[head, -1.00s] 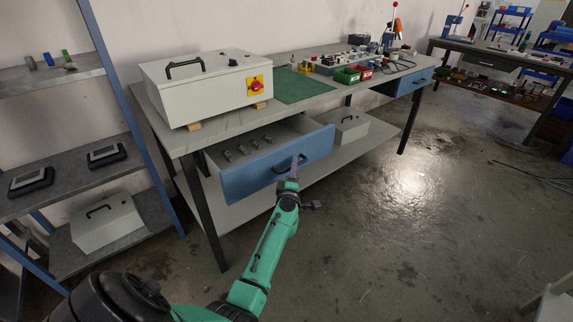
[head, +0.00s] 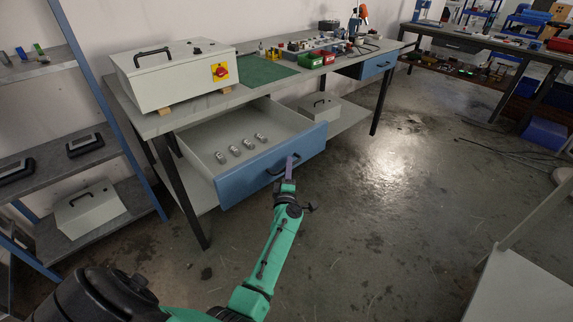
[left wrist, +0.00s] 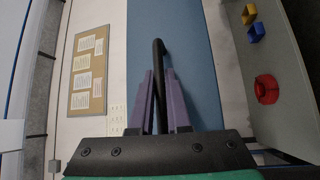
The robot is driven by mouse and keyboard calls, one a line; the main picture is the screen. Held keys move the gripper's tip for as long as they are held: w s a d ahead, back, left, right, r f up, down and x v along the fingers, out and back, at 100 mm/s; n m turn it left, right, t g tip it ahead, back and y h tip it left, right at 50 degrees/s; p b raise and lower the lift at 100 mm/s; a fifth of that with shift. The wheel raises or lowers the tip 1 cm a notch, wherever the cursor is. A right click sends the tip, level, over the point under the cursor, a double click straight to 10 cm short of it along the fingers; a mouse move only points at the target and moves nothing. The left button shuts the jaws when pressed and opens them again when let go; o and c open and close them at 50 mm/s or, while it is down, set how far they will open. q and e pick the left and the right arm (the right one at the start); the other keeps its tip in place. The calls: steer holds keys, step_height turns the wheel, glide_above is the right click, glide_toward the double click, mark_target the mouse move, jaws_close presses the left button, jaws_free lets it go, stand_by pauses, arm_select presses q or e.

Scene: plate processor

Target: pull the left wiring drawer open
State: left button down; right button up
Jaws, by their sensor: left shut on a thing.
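The left wiring drawer (head: 240,183) under the workbench has a blue front and stands well open, with several small metal parts lying on its floor. Its black handle (head: 276,169) is a bar on the blue front. My left gripper (head: 290,164) is at the right part of this handle. In the left wrist view the purple fingers of my left gripper (left wrist: 162,90) are closed around the black handle bar (left wrist: 159,62), with the blue drawer front (left wrist: 190,60) behind it. My right gripper is not in view.
The workbench (head: 190,113) carries a grey control box (head: 175,75), a green mat (head: 262,72) and small bins. A second blue drawer (head: 377,66) is shut at the bench's right. Shelving stands at left. The floor (head: 390,200) in front is largely clear; a pale surface (head: 520,285) is at lower right.

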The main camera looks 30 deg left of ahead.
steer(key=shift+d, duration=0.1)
arm_select(q)
steer(key=c, duration=1)
jaws_free()
steer(key=shift+o, duration=0.6)
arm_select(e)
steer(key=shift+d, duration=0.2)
arm_select(q)
steer(key=p+v, duration=0.2)
steer(key=v, duration=1.2)
steer(key=shift+s, duration=0.3)
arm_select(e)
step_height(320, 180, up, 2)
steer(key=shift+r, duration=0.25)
arm_select(q)
steer(key=shift+d, duration=0.15)
